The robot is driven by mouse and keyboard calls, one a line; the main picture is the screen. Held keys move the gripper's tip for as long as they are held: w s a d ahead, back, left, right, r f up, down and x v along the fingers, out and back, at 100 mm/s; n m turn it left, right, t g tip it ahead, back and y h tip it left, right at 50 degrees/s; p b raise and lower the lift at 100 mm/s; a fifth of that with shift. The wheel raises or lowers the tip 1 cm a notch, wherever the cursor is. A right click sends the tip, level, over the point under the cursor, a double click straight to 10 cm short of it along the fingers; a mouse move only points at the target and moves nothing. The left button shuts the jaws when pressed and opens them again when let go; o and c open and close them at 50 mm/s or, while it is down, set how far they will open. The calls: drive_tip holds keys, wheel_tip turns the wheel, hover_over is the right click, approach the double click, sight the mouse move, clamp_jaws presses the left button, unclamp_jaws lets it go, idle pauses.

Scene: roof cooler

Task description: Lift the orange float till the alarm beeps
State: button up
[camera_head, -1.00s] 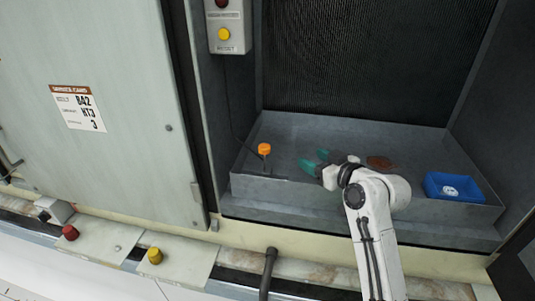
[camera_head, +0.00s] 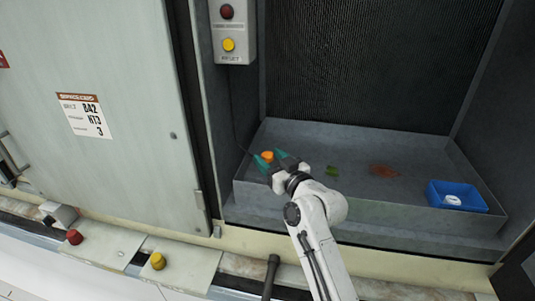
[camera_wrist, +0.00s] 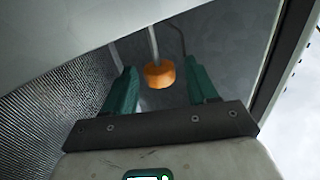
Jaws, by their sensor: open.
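The orange float (camera_head: 267,156) is at the left end of the grey basin (camera_head: 400,214). In the wrist view the float (camera_wrist: 159,75) is a short orange cylinder on a thin pale rod, between and beyond my fingertips. My gripper (camera_head: 268,161) has green fingers and is open around or just in front of the float; I cannot tell whether either finger touches it. In the wrist view my gripper (camera_wrist: 162,90) shows a gap on both sides of the float. The alarm box (camera_head: 232,30) on the wall has a dark red lamp (camera_head: 227,12) and a yellow button (camera_head: 228,45).
A blue tray (camera_head: 432,194) with a white item (camera_head: 453,200) stands at the basin's right. A green piece (camera_head: 332,171) and a brown stain (camera_head: 384,171) lie on the basin floor. The basin's front wall and the cabinet door (camera_head: 95,110) bound the space.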

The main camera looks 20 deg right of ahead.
drive_tip(key=shift+x, duration=0.85)
clamp_jaws()
